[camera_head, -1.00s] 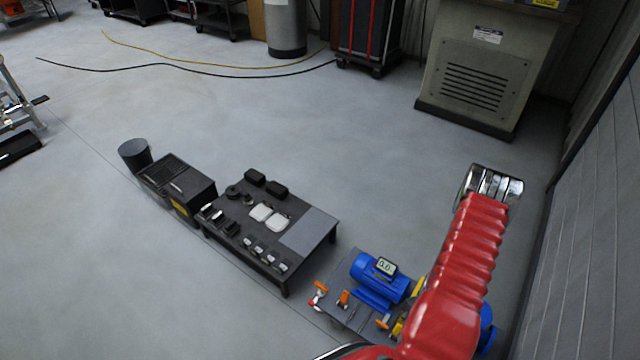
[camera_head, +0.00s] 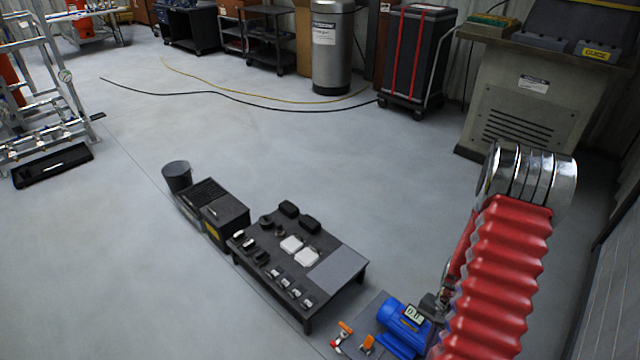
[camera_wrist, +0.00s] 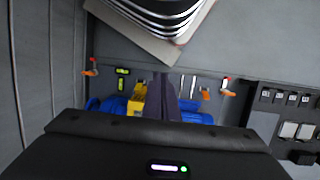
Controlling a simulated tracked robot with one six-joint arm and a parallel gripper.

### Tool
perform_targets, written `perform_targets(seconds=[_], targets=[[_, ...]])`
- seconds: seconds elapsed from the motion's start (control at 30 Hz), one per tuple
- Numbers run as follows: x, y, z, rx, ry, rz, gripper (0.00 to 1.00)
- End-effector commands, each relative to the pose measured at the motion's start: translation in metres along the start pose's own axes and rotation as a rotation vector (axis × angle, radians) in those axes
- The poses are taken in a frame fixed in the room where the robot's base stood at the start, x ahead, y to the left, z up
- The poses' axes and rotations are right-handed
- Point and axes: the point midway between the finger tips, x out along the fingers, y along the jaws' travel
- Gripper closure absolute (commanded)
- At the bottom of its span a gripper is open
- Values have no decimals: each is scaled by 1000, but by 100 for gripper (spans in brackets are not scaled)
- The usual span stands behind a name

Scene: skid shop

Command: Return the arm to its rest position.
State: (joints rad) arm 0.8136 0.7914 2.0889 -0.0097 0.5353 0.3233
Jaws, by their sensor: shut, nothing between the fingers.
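My arm, with a red ribbed sleeve and a chrome joint (camera_head: 525,180), rises at the right of the head view. My gripper (camera_wrist: 163,78) shows in the wrist view as a dark tapered shape, its fingers together and empty. It hangs over a blue motor (camera_wrist: 105,104), apart from it as far as I can tell. The motor also shows in the head view (camera_head: 400,330), partly hidden by my arm. In the head view I cannot clearly make out the fingers.
A low black table (camera_head: 330,292) with small parts stands left of the motor. Orange-handled parts (camera_head: 367,344) lie near the motor. A grey cabinet (camera_head: 520,105) stands behind my arm, and a wall is at right. Open floor (camera_head: 300,150) lies beyond the table.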

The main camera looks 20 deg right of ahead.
Motion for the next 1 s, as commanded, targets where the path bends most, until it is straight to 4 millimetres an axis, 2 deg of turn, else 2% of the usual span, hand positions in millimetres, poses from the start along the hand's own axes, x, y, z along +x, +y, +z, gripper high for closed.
perform_targets(seconds=[0.1,0.4,1.0], targets=[[-24,-9,8,-57,14,3,100],[-77,-27,35,-193,44,13,100],[-168,-57,101,-448,127,23,100]])
